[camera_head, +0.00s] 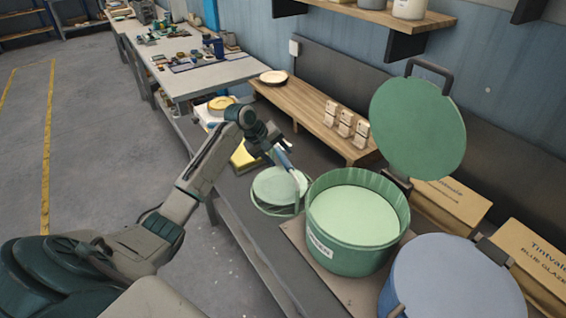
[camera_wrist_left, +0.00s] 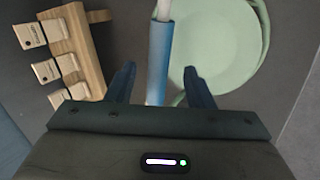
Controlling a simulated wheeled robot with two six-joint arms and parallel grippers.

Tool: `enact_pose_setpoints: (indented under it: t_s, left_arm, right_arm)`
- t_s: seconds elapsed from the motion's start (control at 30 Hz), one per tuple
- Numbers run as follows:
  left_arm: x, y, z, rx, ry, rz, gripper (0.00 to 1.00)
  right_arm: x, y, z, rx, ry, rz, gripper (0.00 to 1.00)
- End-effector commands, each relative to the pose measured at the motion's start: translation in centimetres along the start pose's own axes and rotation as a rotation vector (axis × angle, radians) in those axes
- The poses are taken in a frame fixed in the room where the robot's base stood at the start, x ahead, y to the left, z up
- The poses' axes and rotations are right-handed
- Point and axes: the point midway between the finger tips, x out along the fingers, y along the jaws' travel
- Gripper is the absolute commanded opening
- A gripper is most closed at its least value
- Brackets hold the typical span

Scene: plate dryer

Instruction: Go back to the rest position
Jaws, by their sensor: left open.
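My left gripper (camera_head: 284,152) is above the bench, just behind a flat pale green disc (camera_head: 272,186) that sits in a green ring-shaped holder. Its fingers are apart in the left wrist view (camera_wrist_left: 157,78). A blue handle (camera_wrist_left: 158,60) with a white upper part stands between the fingers, with gaps visible on both sides. The pale disc (camera_wrist_left: 210,45) lies to the right of that handle in the wrist view. What the handle joins at its lower end is unclear. My right gripper is out of view.
A green tub (camera_head: 345,258) with its lid (camera_head: 417,127) raised stands right of the disc. A blue lidded tub (camera_head: 455,285) and cardboard boxes (camera_head: 445,203) are farther right. A wooden shelf (camera_head: 300,105) with small blocks (camera_head: 345,123) stands behind the gripper. Open floor (camera_head: 90,130) lies left.

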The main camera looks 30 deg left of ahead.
Motion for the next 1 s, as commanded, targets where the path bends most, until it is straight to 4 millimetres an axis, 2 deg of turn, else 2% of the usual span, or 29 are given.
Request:
enact_pose_setpoints:
  t_s: [0.1, 0.3, 0.43, 0.63, 0.73, 0.83, 0.97, 1.0]
  left_arm:
    - [-2.4, -0.2, -0.1, 0.004, 0.005, -0.001, 0.48]
    - [-5.5, -0.1, -0.1, 0.002, 0.002, -0.001, 0.48]
    - [-6.5, -0.1, 0.0, 0.000, 0.001, -0.001, 0.48]
    - [-6.6, -0.1, 0.1, 0.001, -0.001, -0.001, 0.48]
    - [-5.7, -0.7, 1.0, 0.030, -0.001, -0.014, 0.48]
    - [-3.1, -2.5, 3.5, 0.113, -0.002, -0.051, 0.48]
    - [1.0, -6.5, 9.1, 0.295, 0.000, -0.117, 0.48]
    - [2.1, -7.9, 11.0, 0.356, 0.000, -0.137, 0.48]
  right_arm:
    - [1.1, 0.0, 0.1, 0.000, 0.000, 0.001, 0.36]
    - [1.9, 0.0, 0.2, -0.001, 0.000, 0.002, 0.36]
    - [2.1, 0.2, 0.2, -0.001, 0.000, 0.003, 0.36]
    - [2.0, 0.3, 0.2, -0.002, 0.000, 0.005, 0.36]
    - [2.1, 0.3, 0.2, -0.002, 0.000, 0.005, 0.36]
    - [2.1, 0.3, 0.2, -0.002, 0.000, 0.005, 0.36]
    - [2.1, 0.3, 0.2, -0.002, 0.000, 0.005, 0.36]
    - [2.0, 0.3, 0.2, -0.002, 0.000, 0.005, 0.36]
